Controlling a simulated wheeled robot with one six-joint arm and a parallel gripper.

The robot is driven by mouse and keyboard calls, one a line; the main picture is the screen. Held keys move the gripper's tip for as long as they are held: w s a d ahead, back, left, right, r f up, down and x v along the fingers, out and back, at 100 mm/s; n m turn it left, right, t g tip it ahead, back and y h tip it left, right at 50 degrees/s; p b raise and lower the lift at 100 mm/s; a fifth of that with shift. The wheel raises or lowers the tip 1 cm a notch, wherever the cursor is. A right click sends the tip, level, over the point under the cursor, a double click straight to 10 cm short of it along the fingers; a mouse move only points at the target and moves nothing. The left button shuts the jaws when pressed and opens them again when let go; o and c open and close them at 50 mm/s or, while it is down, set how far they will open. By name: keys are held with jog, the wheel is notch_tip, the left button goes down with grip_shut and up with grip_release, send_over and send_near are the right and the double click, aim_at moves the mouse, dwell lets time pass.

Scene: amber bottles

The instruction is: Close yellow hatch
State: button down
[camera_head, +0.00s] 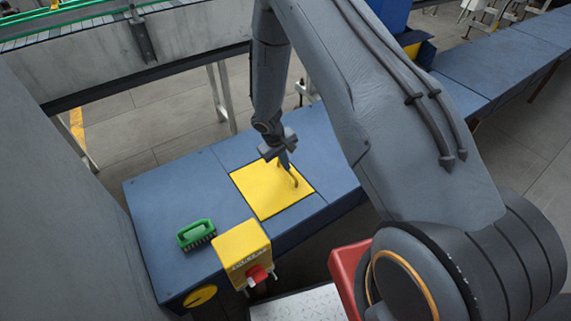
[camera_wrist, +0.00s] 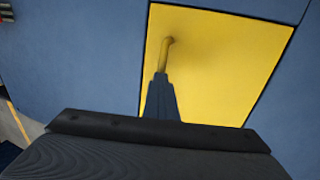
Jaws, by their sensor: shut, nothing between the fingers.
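The yellow hatch (camera_head: 262,199) is a square panel in the blue bench top. It looks to lie flat and about level with the surface, with a thin dark line along its edges. It also fills the upper middle of the wrist view (camera_wrist: 225,65). A yellow handle (camera_head: 295,180) stands on it, and its curved end (camera_wrist: 165,52) shows just beyond the fingertips. My gripper (camera_head: 285,165) is shut and empty, pointing down over the hatch beside the handle. Whether the fingertips touch the handle I cannot tell.
A green brush (camera_head: 195,233) lies on the blue bench (camera_head: 160,205) left of the hatch. A yellow box with a red button (camera_head: 244,254) is at the bench's front edge. A red container (camera_head: 346,273) stands in front. A conveyor (camera_head: 90,45) runs behind.

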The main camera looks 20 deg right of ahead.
jog(key=c, duration=2.4)
grip_release()
jog(key=shift+c, duration=0.2)
jog(key=o, duration=0.6)
jog(key=shift+b+v, duration=0.55)
jog(key=shift+v, duration=3.35)
